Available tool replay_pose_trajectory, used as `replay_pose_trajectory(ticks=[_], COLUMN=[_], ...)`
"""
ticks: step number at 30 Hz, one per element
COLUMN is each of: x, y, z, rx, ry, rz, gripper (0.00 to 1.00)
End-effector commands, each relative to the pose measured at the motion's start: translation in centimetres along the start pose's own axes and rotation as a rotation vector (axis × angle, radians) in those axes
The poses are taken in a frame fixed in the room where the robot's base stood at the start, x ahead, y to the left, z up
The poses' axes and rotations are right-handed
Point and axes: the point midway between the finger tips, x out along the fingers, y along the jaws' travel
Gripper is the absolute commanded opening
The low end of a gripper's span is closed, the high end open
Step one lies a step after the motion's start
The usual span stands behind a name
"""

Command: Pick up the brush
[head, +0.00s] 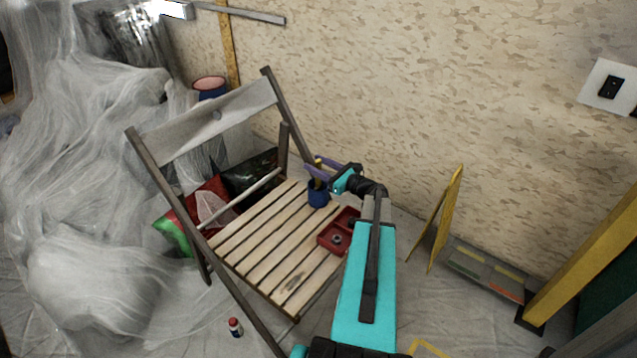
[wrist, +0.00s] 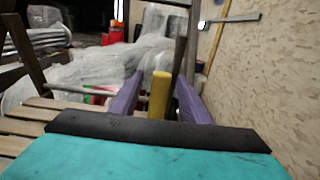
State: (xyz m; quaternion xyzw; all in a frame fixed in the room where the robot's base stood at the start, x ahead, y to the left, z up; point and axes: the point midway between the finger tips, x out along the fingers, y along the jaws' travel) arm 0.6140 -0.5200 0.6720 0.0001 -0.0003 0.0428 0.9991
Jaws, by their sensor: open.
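The brush shows as a yellow handle (head: 318,168) standing up out of a dark blue cup (head: 318,194) on the slatted chair seat. My gripper (head: 315,168) is open at the handle, above the cup's rim. In the wrist view the yellow handle (wrist: 159,96) stands between my two purple fingers (wrist: 157,98), with a visible gap on each side. The brush's lower part is hidden inside the cup, and the cup is out of sight in the wrist view.
The wooden folding chair (head: 270,240) has a raised backrest at the left. A red tray (head: 330,240) with a small round item lies on the seat near my arm. The wall (head: 400,90) is close behind. Plastic sheeting (head: 90,210) covers things at left.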

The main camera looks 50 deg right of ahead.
Motion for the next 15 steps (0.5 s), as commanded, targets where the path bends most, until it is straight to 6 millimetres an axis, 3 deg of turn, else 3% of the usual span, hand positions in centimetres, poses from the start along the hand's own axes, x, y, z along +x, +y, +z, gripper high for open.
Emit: replay_pose_trajectory(ticks=[7,15], x=[2.9,3.5], y=[-0.1,0.0], z=[-0.1,0.0], rx=[-0.001,0.000], ry=[0.001,0.000], rz=[0.002,0.001], gripper=[0.42,0.42])
